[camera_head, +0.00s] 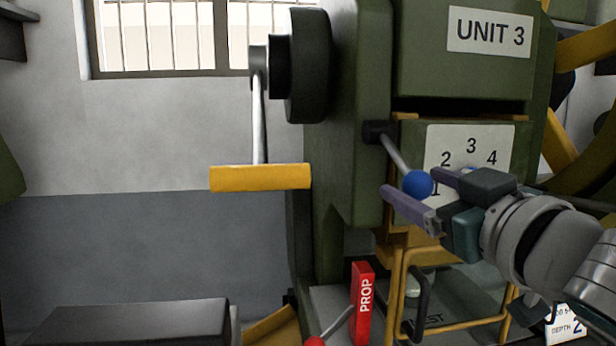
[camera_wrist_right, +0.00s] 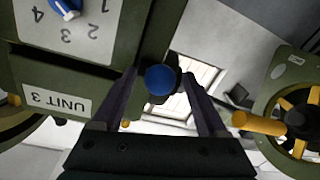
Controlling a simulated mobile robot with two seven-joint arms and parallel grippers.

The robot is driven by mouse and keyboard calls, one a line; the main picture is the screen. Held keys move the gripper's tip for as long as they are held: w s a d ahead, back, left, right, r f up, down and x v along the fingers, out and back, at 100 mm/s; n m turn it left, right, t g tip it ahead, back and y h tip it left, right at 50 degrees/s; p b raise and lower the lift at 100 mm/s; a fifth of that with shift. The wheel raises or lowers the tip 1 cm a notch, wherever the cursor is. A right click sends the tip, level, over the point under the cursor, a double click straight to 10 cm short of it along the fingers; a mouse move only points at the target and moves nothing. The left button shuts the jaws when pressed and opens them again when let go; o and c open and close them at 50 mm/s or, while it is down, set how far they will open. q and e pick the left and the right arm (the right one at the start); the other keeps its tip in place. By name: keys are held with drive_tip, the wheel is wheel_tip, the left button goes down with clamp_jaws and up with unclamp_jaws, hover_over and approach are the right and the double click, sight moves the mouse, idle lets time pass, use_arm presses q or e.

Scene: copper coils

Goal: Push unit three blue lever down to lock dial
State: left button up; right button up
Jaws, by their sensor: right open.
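The unit 3 lever is a grey rod with a blue ball (camera_head: 418,184). The rod slopes down and right from a dark pivot (camera_head: 376,132) on the green machine. My right gripper (camera_head: 411,181) is open, with one finger to each side of the ball; I cannot tell whether either touches it. In the right wrist view the ball (camera_wrist_right: 160,80) shows between the two fingers (camera_wrist_right: 158,74). The white dial plate (camera_head: 471,140) bears the numbers 1 to 4. Its blue knob (camera_wrist_right: 66,8) is mostly hidden behind my gripper in the head view. My left gripper is not in view.
A yellow crank handle (camera_head: 260,177) hangs at the machine's left. Below stand a red PROP bar (camera_head: 362,303) and a yellow tube frame (camera_head: 398,290). The UNIT 3 sign (camera_head: 489,32) is above.

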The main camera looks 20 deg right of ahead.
drive_tip(key=shift+w+d, duration=0.1)
drive_tip(key=shift+w, duration=0.5)
clamp_jaws()
idle(1.1)
